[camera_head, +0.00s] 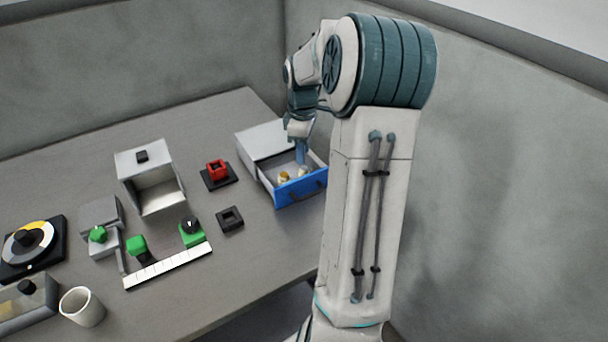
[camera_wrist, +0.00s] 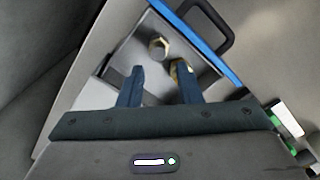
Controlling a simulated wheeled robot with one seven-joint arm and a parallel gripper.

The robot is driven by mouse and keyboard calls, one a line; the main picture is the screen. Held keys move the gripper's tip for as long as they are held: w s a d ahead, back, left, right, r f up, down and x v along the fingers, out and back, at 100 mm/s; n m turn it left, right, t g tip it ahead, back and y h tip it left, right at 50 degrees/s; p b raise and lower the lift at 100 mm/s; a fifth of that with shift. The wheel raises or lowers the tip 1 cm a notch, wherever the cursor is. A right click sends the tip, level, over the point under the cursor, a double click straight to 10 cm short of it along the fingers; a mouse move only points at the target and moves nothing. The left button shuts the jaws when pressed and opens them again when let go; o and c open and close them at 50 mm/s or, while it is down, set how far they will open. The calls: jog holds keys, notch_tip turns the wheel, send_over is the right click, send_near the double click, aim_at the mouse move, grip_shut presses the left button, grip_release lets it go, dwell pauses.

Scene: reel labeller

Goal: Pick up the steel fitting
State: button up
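The steel fitting (camera_head: 304,171) appears to be the paler of two small fittings in the open blue-fronted drawer (camera_head: 297,190). In the wrist view the steel fitting (camera_wrist: 158,46) lies ahead of the gap between my fingertips, apart from both. A yellower brass fitting (camera_head: 283,177) lies beside it; in the wrist view this brass fitting (camera_wrist: 180,69) is partly hidden by the right finger, and I cannot tell if they touch. My gripper (camera_head: 302,158) reaches down over the drawer. In the wrist view my gripper (camera_wrist: 158,72) is open, with nothing between its fingers.
The drawer's cabinet (camera_head: 265,139) stands behind the drawer, and walls enclose the drawer on its sides. A red block on a black base (camera_head: 217,171) and a black square socket (camera_head: 230,218) are to the left. A white open box (camera_head: 146,165) stands farther left.

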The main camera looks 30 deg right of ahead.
aim_at(304, 167)
notch_tip(304, 167, down, 8)
jog(key=shift+d+r, duration=0.1)
jog(key=shift+d, duration=0.05)
dwell(0.3)
jog(key=c, duration=0.6)
